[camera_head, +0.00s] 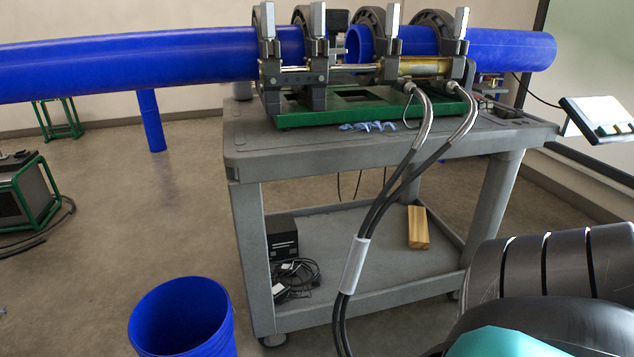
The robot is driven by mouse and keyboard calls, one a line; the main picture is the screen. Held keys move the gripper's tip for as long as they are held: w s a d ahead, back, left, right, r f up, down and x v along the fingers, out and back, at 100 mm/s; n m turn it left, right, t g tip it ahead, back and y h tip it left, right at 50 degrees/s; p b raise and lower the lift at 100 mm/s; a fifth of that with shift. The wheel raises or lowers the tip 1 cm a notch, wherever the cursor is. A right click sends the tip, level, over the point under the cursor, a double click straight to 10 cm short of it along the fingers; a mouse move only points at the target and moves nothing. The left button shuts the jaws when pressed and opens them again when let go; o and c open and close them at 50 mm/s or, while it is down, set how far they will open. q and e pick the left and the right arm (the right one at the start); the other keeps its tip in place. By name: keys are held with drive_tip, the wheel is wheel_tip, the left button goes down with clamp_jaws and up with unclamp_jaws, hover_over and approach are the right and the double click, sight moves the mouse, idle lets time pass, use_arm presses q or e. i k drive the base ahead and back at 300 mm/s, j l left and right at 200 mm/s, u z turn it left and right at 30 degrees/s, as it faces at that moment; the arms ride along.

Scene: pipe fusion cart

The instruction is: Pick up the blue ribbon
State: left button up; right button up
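The blue ribbon (368,127) is a small, light blue curled strip. It lies on the grey cart's top (310,150), just in front of the green base of the pipe fusion machine. Its right end is close to the black hoses. Neither of my grippers shows in the head view. Dark, rounded parts with a teal piece at the lower right look like part of my own body.
The fusion machine (345,75) clamps two large blue pipes (150,62) above the cart top. Hoses (385,205) hang over the cart's front edge. A blue bucket (182,318) stands on the floor at front left. A tilted panel (598,115) is at the right.

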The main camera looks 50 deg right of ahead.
sight(382, 128)
drive_tip(key=z, duration=2.05)
drive_tip(key=i+u, duration=0.1)
drive_tip(key=u, duration=0.75)
drive_tip(key=i+l+u, duration=0.15)
drive_tip(key=l+u, duration=0.6)
drive_tip(key=i+l+u, duration=0.15)
drive_tip(key=l, duration=0.3)
drive_tip(key=l+u, duration=0.1)
drive_tip(key=l, duration=0.35)
